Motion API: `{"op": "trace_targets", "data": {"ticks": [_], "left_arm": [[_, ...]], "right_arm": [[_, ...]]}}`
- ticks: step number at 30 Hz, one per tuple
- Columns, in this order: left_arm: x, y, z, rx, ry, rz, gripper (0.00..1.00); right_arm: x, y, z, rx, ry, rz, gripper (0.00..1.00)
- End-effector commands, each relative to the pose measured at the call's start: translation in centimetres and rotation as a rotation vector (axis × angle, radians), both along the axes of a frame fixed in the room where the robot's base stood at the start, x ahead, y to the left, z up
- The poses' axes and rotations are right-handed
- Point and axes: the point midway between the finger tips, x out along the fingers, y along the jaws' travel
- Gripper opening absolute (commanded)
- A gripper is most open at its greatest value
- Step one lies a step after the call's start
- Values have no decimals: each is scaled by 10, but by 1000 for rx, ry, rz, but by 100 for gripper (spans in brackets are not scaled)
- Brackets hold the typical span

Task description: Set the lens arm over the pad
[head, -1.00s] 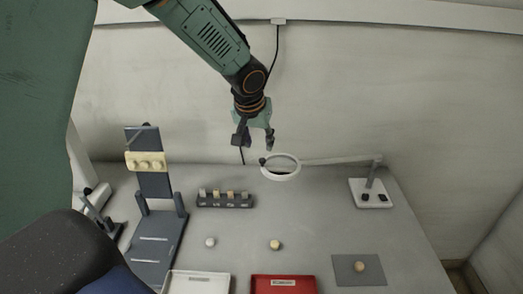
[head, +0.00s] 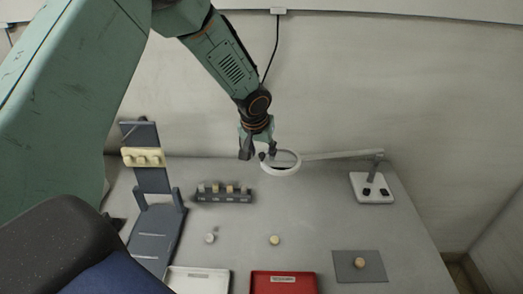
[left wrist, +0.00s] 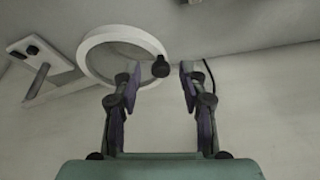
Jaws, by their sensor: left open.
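The lens arm is a white ring lens (head: 281,168) on a long pale arm (head: 335,156) that runs right to a post on a white base (head: 371,188). A small dark knob (head: 262,156) sits on the ring's left edge. My left gripper (head: 259,156) is open at the ring's left side. In the left wrist view the knob (left wrist: 160,67) lies between the open fingertips (left wrist: 160,70), and the ring (left wrist: 84,62) is to the left. Whether a finger touches the knob I cannot tell. The grey pad (head: 345,274) lies at front right with a round tan piece (head: 360,263) on it.
A dark rack (head: 224,197) with several blanks stands left of centre. Two loose round pieces lie in front, one pale (head: 210,238) and one yellowish (head: 275,240). A white tray (head: 176,284) and a red tray (head: 256,286) are at the front. A dark stand (head: 152,180) is at left.

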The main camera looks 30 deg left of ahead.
Motion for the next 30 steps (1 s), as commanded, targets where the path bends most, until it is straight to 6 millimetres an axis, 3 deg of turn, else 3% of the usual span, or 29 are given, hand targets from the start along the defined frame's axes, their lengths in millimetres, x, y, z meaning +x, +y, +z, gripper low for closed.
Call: {"op": "trace_targets", "data": {"ticks": [5,20,30], "left_arm": [[1,1,0,0,0,0,42],[1,1,1,0,0,0,1],[2,1,2,1,-3,1,0]], "right_arm": [[-1,0,0,0,2,-1,40],[0,0,0,0,1,-1,40],[-1,0,0,0,1,-1,40]]}}
